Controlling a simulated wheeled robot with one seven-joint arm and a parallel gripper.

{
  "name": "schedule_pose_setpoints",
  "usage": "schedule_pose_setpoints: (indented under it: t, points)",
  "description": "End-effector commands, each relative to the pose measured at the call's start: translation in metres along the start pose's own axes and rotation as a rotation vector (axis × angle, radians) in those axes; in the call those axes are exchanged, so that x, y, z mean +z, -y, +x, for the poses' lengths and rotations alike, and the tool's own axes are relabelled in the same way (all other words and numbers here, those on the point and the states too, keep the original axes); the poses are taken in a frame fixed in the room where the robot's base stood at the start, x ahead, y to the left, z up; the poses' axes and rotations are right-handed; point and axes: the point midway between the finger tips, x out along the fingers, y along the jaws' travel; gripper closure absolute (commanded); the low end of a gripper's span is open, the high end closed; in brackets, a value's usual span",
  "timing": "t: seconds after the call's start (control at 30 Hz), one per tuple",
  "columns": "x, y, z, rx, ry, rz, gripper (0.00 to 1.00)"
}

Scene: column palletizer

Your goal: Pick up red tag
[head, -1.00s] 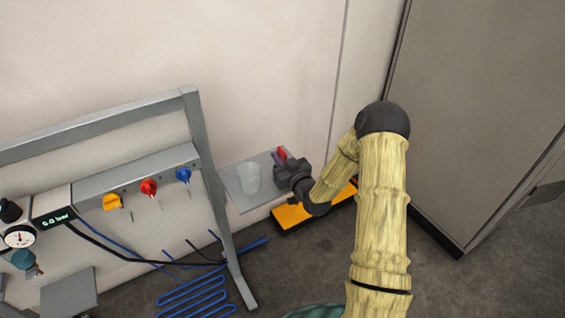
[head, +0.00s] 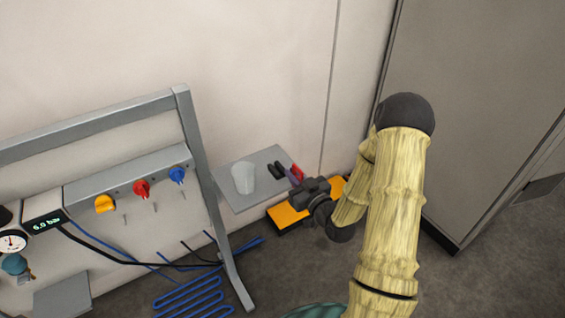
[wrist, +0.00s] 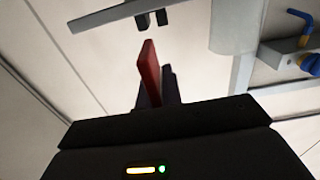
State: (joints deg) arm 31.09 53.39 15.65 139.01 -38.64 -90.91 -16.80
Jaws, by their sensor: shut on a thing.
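The red tag (head: 298,170) is held in my gripper (head: 297,175), just off the right edge of the small grey shelf. In the wrist view the red tag (wrist: 149,72) stands as a thin upright plate between the two dark fingers of my gripper (wrist: 155,92), which are shut on it. Its lower part is hidden between the fingers. Two short black pieces (head: 280,168) sit at the shelf's right edge, beside the tag and apart from it. They also show in the wrist view (wrist: 152,19).
The grey shelf (head: 235,202) holds a translucent cup (head: 243,178). A metal frame (head: 203,175) with yellow, red and blue valves stands left. A tall grey cabinet (head: 490,100) stands right, with a pale wall behind.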

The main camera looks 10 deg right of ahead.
Motion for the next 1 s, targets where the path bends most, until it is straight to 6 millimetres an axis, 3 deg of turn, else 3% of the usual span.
schedule_pose_setpoints:
  t: [0.17, 0.4, 1.0]
  points:
    - [0.002, 0.0, -0.042, 0.002, 0.003, 0.002, 1.0]
    - [-0.002, -0.002, -0.064, 0.005, 0.002, 0.002, 1.0]
    - [0.0, -0.002, -0.067, 0.004, 0.0, 0.0, 1.0]
